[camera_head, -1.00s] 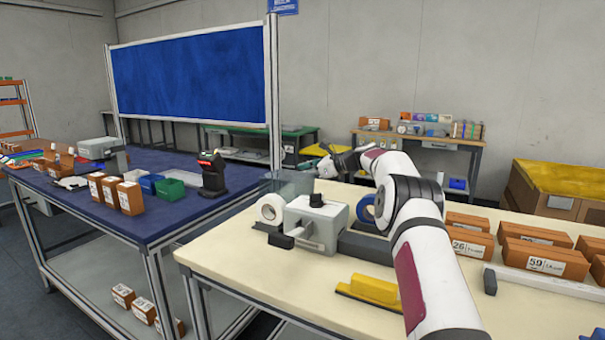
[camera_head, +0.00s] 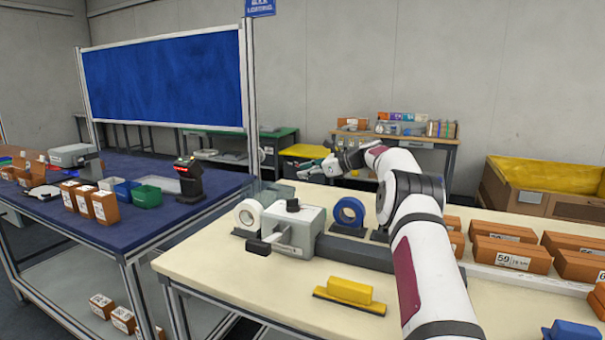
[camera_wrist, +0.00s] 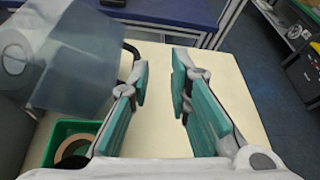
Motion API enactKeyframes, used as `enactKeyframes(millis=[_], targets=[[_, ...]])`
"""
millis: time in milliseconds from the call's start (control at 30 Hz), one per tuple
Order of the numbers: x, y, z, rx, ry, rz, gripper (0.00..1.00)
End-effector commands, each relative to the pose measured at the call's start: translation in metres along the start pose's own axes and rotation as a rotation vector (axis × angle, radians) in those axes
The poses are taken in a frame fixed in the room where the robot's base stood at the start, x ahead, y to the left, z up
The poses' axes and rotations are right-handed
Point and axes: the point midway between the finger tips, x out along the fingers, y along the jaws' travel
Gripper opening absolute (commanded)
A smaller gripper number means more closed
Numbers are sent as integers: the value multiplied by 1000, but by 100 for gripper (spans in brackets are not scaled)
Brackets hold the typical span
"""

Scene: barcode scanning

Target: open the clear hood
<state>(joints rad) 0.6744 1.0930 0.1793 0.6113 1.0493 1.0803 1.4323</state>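The clear hood (camera_wrist: 78,55) is a see-through bluish cover at the upper left of the wrist view, over a roll of white tape. In the head view it shows only faintly, by the white tape roll (camera_head: 248,214) on the grey machine (camera_head: 300,230). A thin dark bar (camera_wrist: 132,50) runs beside the hood, close to my left fingertip; I cannot tell whether they touch. My gripper (camera_wrist: 160,72) is open, its teal-padded fingers apart with bare table between them. In the head view my gripper (camera_head: 322,168) is beyond the machine, above the table's far side.
A green bin (camera_wrist: 62,145) holding a tape roll lies below left of the fingers. A blue tape roll (camera_head: 349,211) and a yellow-handled block (camera_head: 350,291) are on the cream table (camera_head: 230,278). Brown boxes (camera_head: 510,253) line its right side. A blue table (camera_head: 165,215) stands left.

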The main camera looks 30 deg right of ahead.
Motion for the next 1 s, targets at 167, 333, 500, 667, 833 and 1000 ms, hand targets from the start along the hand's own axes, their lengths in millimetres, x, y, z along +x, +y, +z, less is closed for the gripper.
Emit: enactKeyframes(millis=[167,333,500,667,833,1000], targets=[[-11,-4,-1,1,0,-1,18],[-21,-8,-2,1,-1,0,18],[-31,-11,-3,1,-1,0,18],[-41,-14,-4,1,-1,0,18],[-50,-18,-5,1,-2,-1,18],[-60,-22,-6,2,-2,0,18]])
